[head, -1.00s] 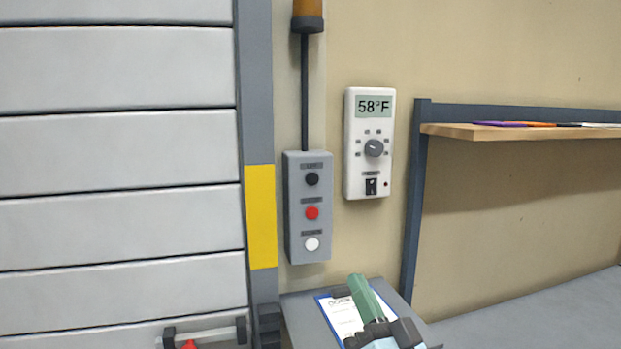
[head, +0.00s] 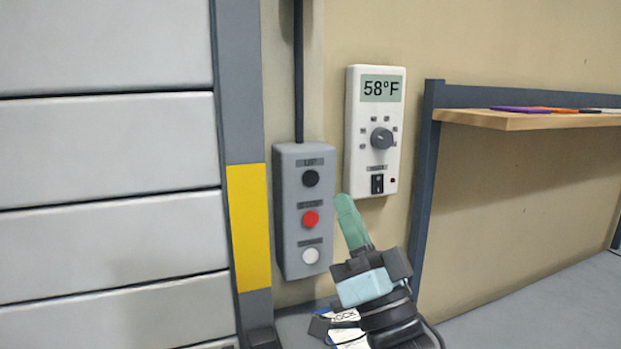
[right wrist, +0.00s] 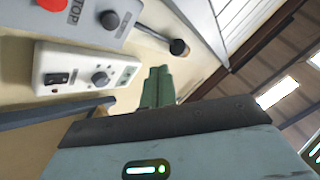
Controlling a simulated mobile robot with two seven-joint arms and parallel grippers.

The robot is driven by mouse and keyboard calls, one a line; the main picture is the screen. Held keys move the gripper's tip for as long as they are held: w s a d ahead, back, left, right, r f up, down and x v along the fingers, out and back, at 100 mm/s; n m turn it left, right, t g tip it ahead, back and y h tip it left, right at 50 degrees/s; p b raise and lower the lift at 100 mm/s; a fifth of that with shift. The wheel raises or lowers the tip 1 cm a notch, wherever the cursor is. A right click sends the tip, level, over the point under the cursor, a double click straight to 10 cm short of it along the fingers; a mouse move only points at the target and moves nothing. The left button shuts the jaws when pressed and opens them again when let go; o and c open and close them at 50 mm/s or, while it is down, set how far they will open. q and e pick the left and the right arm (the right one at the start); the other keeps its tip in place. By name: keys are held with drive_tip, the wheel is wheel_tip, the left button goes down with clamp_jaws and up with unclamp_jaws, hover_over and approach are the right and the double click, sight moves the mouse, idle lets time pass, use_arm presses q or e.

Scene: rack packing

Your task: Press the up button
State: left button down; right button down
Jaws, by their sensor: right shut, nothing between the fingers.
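The up button is the black round button (head: 311,178) at the top of the grey control box (head: 290,225) on the wall, under a label that reads UP. A red button (head: 310,219) and a white button (head: 310,256) sit below it. My right gripper (head: 346,203) is shut and empty, its green fingers pointing up, to the right of the box and lower than the black button. It looks apart from the buttons. In the right wrist view the shut fingers (right wrist: 158,85) show, with the black button (right wrist: 109,20) at the top. My left gripper is not in view.
A white thermostat (head: 375,130) reading 58°F hangs right of the box, close above my right gripper. A blue-framed wooden shelf (head: 520,121) is further right. A grey slatted door (head: 110,140) with a yellow-marked post (head: 249,225) stands left.

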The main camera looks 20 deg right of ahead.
sight(311, 179)
drive_tip(key=shift+w, duration=0.1)
